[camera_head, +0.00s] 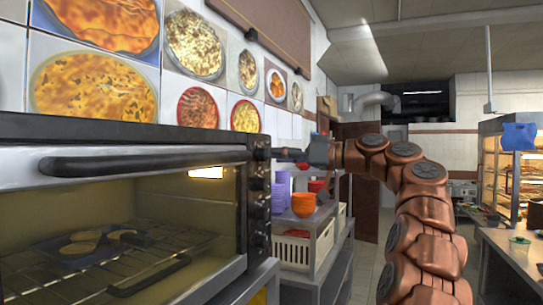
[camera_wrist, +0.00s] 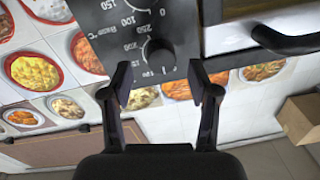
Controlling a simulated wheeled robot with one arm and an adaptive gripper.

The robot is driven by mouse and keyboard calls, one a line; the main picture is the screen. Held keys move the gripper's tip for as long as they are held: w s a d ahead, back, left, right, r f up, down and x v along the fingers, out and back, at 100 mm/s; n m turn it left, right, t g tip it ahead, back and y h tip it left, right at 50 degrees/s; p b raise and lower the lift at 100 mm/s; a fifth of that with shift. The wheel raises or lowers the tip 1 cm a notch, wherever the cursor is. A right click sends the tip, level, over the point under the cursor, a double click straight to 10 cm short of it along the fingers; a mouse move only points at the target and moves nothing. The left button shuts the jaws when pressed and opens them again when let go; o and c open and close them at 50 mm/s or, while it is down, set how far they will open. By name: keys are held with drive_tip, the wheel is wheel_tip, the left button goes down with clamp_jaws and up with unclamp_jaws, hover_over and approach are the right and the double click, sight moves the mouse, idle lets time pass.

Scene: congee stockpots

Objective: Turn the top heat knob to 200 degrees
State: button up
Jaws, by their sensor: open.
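The top heat knob (camera_head: 262,154) is a dark round knob at the upper end of the oven's control panel. In the wrist view the panel (camera_wrist: 107,20) appears turned over, and a black knob (camera_wrist: 160,57) stands out from it, with white temperature numbers beside it. My gripper (camera_head: 292,154) points left at the top knob in the head view. In the wrist view my gripper (camera_wrist: 163,82) is open, one finger on each side of the knob, with visible gaps. I cannot tell how deep the fingertips reach or read the knob's setting.
More knobs (camera_head: 257,211) sit below on the same panel. The oven door's long black handle (camera_head: 145,160) projects to the left. A metal shelf (camera_head: 318,243) with orange and purple bowls stands behind. Food pictures (camera_head: 93,85) cover the wall. Floor is open at the right.

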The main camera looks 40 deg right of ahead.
drive_tip(key=shift+x, duration=1.05)
clamp_jaws()
